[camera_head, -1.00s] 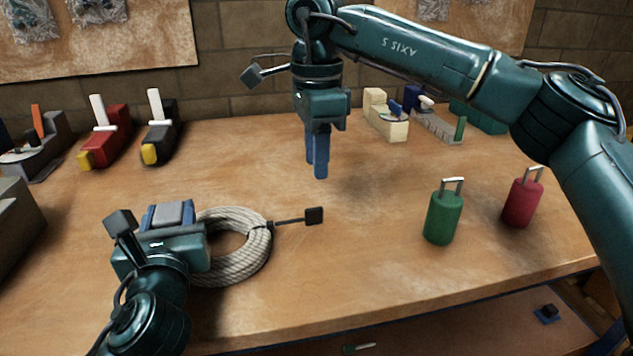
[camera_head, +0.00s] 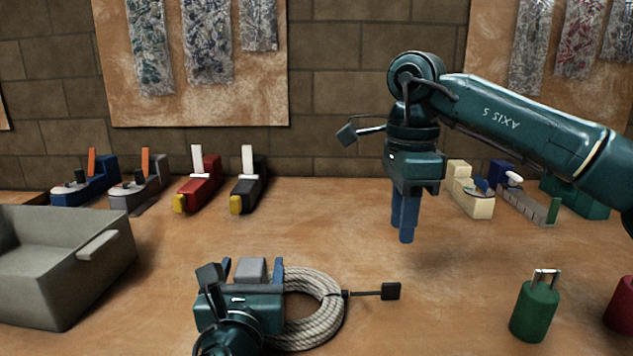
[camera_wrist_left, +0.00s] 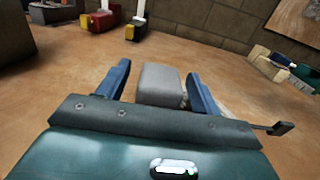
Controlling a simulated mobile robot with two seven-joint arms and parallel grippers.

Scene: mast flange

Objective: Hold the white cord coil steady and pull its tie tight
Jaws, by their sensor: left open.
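The white cord coil (camera_head: 326,318) lies on the wooden bench at the lower middle of the head view. Its tie (camera_head: 367,294) sticks out to the right and ends in a dark square tab (camera_head: 390,291). A grey block (camera_head: 250,270) is at the coil's left side. My left gripper (camera_head: 252,266) is open, with its blue fingers on either side of this block; the left wrist view shows the block (camera_wrist_left: 160,85) between the fingers with gaps. My right gripper (camera_head: 404,220) hangs fingers down, above and behind the tab, empty. Its fingers overlap, so its opening is unclear.
A grey bin (camera_head: 60,270) stands at the left. Several small tools, such as a red one (camera_head: 198,183), line the back. A green padlock-like cylinder (camera_head: 535,309) and a red one (camera_head: 622,304) stand at the right. The bench between coil and back row is clear.

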